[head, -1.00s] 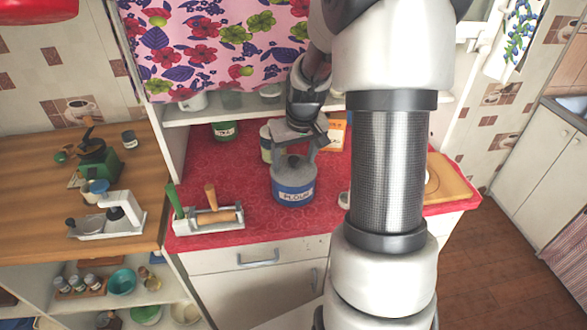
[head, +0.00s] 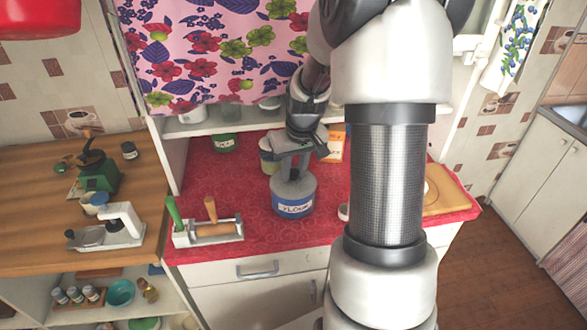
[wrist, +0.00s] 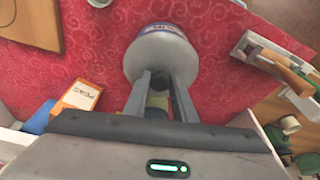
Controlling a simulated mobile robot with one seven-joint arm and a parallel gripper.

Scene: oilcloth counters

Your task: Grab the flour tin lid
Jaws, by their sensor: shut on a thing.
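The flour tin (head: 294,208) is a blue tin labelled "FLOUR", standing upright on the red oilcloth. Its grey lid (head: 294,186) is on top, and the wrist view shows the lid (wrist: 161,50) just beyond my fingertips, with some blue tin behind it. My gripper (head: 293,174) comes down from above, and its two fingers are shut on the lid at its top middle. The fingers (wrist: 162,80) also show in the wrist view. The exact grip on the lid is hard to make out. I cannot tell a gap between lid and tin.
A green tin (head: 224,143) and a pale tin (head: 268,160) stand behind, with an orange box (head: 334,145) to the right. A wooden board (head: 443,190) is at the right. A shelf (head: 240,122) hangs low behind.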

